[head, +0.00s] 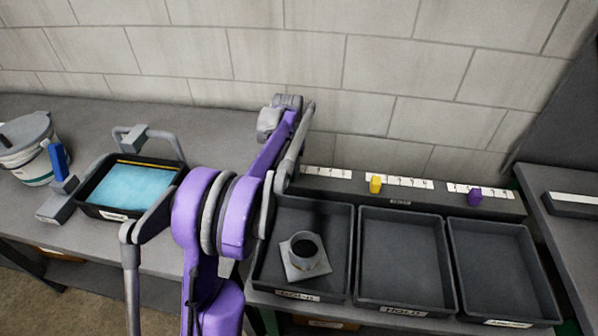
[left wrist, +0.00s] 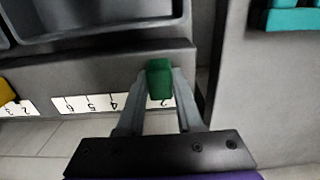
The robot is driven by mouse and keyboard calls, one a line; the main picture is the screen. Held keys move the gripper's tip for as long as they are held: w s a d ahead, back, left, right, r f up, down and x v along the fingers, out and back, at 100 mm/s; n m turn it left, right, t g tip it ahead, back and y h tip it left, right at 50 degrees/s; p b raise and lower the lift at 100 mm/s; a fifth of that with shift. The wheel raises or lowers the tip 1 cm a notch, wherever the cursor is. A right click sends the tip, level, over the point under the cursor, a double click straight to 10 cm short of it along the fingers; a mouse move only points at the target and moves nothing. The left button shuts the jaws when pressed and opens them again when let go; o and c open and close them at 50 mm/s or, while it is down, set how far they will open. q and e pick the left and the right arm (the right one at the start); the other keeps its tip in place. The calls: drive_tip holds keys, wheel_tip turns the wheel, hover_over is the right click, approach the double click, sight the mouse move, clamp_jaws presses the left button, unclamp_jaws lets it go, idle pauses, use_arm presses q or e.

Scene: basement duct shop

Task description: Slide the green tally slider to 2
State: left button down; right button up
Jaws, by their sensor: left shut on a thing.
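The green slider (left wrist: 159,80) is a small upright block on the grey rail (left wrist: 100,75) in the left wrist view. My left gripper (left wrist: 160,74) is shut on it, one finger on each side. The white number strip (left wrist: 85,105) beside it appears upside down, with 6, 5 and 4 readable. The slider stands at the 2 mark, whose numeral shows between the fingers; a finger covers the place between 4 and 2. In the head view my left arm hides the green slider and the gripper tips. My right gripper is not in view.
On the same rail are a yellow slider (head: 375,185) and a purple slider (head: 474,197). Three dark trays (head: 403,305) stand before it; the left one holds a round collar (head: 304,250). A tub with blue contents (head: 128,187) and a white bucket (head: 30,150) stand left.

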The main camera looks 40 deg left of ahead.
sight(288, 169)
use_arm(q)
drive_tip(key=shift+s+a, duration=0.1)
drive_tip(key=shift+a, duration=0.1)
drive_tip(key=c, duration=1)
unclamp_jaws()
drive_tip(key=o, duration=0.4)
drive_tip(key=shift+s+a, duration=0.1)
drive_tip(key=shift+o, duration=0.2)
drive_tip(key=shift+r, duration=0.2)
wheel_tip(288, 169, up, 10)
drive_tip(key=shift+r+p, duration=0.25)
drive_tip(key=shift+p, duration=0.05)
